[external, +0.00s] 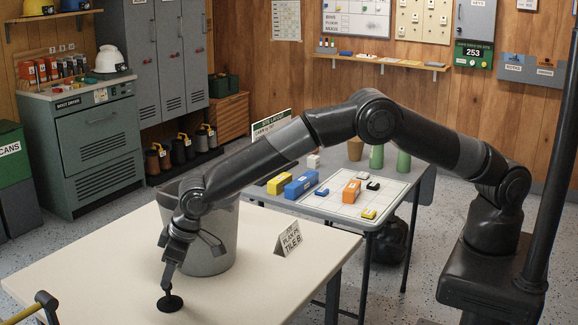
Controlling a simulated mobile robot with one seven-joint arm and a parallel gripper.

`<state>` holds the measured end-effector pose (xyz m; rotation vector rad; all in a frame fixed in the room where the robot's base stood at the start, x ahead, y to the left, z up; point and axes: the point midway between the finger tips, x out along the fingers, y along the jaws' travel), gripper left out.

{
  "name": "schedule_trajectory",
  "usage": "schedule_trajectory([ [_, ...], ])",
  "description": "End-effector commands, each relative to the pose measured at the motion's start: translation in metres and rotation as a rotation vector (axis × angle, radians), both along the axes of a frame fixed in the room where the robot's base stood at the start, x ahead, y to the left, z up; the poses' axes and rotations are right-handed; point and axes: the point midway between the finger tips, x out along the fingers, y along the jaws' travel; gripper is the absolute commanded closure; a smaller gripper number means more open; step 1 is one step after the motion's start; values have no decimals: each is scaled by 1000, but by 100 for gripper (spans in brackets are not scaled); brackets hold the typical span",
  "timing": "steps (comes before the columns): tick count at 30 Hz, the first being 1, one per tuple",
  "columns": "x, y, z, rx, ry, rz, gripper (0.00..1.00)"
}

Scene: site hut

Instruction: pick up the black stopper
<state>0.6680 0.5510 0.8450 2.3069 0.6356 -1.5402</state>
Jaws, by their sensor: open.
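The black stopper (171,304) shows as a dark round disc on the cream table (110,262), near its front. My gripper (169,287) points down directly over it, with the fingertips at or just above the stopper's middle. The jaws are open. The fingers are dark and small here, so I cannot tell whether they touch the stopper or stand around a raised part of it.
A grey bucket (222,245) stands on the table behind my gripper. A white sign (288,238) stands to its right. A grey side table (420,180) holds coloured blocks on a white grid sheet. The table's front right is clear.

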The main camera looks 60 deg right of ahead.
Motion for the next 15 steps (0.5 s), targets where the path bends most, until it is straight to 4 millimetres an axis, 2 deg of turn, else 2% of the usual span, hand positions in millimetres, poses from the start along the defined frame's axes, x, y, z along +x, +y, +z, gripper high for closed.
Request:
schedule_trajectory([
  [9,3,2,-40,-2,1,0,52],
  [15,8,6,-51,0,0,0,52],
])
